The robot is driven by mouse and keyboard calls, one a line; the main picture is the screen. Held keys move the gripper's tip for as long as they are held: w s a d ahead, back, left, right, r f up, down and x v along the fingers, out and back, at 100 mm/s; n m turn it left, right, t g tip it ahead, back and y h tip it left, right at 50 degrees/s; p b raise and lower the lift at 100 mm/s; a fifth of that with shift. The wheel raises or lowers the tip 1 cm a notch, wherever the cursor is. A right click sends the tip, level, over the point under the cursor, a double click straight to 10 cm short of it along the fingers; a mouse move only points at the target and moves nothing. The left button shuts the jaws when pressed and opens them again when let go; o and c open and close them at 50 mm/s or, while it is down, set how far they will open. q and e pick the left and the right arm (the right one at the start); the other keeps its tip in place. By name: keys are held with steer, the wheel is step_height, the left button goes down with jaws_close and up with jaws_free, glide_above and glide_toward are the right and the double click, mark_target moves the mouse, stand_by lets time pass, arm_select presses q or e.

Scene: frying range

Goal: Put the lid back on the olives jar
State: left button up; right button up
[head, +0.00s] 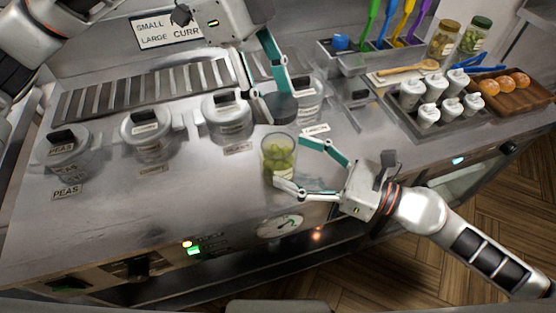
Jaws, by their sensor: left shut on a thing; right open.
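The olives jar (279,160) is an open clear jar with green olives inside, upright near the counter's front edge. My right gripper (288,163) comes from the right; its two fingers are spread on either side of the jar, and I cannot tell whether they touch it. My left gripper (268,94) is shut on a dark round lid (281,108). The lid shows just above the jar's mouth in the picture, apart from it, and its exact height and depth are hard to tell.
Several lidded, labelled metal pots (148,132) line the counter to the left, one just behind the lid. A grey tray of white bottles (430,103), a wooden board of buns (514,88) and two other jars (443,40) stand right.

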mark_target(278, 154)
steer(key=shift+x, duration=2.2)
steer(key=c, duration=1.7)
arm_select(q)
steer(key=shift+f, duration=2.5)
steer(key=shift+f, duration=0.15)
steer(key=shift+f, duration=0.75)
steer(key=shift+f, duration=0.55)
